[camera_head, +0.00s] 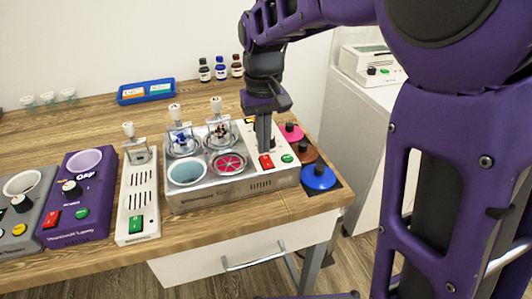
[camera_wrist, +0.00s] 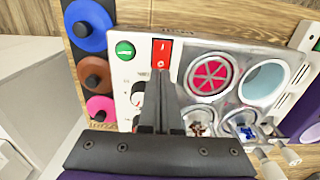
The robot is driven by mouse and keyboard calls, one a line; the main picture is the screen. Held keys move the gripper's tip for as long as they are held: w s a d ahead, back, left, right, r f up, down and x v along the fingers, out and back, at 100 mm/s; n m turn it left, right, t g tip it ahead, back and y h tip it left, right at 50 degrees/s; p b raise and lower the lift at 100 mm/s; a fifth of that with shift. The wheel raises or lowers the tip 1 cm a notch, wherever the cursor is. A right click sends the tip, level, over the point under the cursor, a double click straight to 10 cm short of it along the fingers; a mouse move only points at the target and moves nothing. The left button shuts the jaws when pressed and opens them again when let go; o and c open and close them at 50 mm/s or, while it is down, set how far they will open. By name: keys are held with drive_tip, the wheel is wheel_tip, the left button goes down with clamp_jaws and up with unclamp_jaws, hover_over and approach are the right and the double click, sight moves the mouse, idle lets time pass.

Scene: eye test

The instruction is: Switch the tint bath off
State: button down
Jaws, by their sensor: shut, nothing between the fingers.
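The steel unit (camera_head: 238,190) with several round wells, apparently the tint bath, stands at the table's right end. Its white control panel carries a red rocker switch (camera_head: 266,162), a green round button (camera_head: 287,158) and a dial, mostly hidden behind my fingers in the head view. In the wrist view the red switch (camera_wrist: 162,50) is left of the wells, with the green button (camera_wrist: 125,50) beside it. My gripper (camera_head: 264,151) is shut and empty, pointing down, its tips at or just above the red switch. I cannot tell whether they touch it. In the wrist view the fingers (camera_wrist: 158,78) cover the switch's lower edge.
Blue (camera_head: 319,177), brown and pink knobbed discs lie right of the unit on a dark strip. Left stand a white narrow unit (camera_head: 137,200), a purple unit (camera_head: 75,200) and a grey unit (camera_head: 22,215). Bottles (camera_head: 220,68) and a blue tray (camera_head: 146,91) are behind.

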sight(263, 157)
drive_tip(key=shift+f, duration=0.45)
wheel_tip(263, 157, up, 7)
drive_tip(key=p, duration=0.6)
idle(0.5)
drive_tip(key=shift+w, duration=0.1)
